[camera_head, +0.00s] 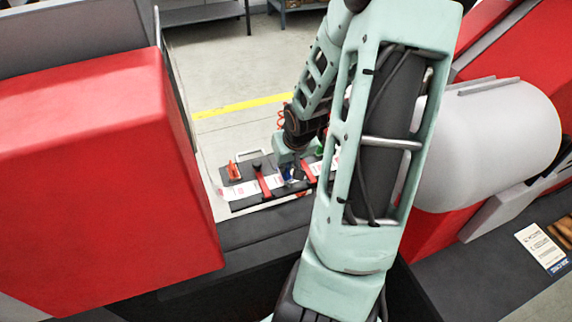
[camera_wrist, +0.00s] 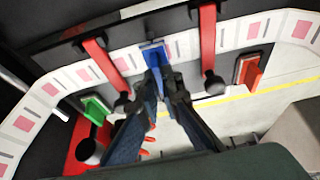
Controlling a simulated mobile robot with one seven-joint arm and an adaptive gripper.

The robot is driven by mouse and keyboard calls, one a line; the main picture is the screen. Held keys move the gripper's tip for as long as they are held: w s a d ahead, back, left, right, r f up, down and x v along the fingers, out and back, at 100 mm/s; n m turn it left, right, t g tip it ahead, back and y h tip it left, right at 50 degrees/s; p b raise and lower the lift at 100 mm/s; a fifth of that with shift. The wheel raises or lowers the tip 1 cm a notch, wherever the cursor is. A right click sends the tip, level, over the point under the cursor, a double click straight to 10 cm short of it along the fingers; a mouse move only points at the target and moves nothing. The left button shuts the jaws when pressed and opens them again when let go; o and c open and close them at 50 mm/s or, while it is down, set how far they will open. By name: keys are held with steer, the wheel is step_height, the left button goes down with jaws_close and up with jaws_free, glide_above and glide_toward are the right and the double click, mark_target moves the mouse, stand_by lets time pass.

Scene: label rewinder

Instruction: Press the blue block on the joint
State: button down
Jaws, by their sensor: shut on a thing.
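The blue block (camera_wrist: 153,54) is between the fingertips of my gripper (camera_wrist: 164,85) in the wrist view. The gripper is shut on it. The block's far end lies over the white label strip (camera_wrist: 130,55) with pink squares, between two red bars (camera_wrist: 207,45). Whether it presses on the strip or hovers just above it I cannot tell. The joint in the strip is not distinguishable; the block may cover it. In the head view my gripper (camera_head: 290,173) is small above the dark board (camera_head: 245,205), and the block is barely discernible there.
Black knobs end the red bars close on both sides of my fingers. A green piece (camera_wrist: 95,108) and an orange-red piece (camera_wrist: 249,70) sit beside the strip. In the head view, large red housings (camera_head: 95,170) and a white roll (camera_head: 495,140) flank the arm.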

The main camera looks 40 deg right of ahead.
steer(key=shift+f+b, duration=0.4)
steer(key=shift+f, duration=0.5)
stand_by(2.2)
steer(key=shift+r, duration=0.1)
step_height(320, 180, up, 5)
steer(key=p, duration=0.5)
stand_by(0.5)
step_height(320, 180, up, 3)
steer(key=p, duration=0.3)
steer(key=shift+p, duration=0.35)
steer(key=shift+w, duration=0.1)
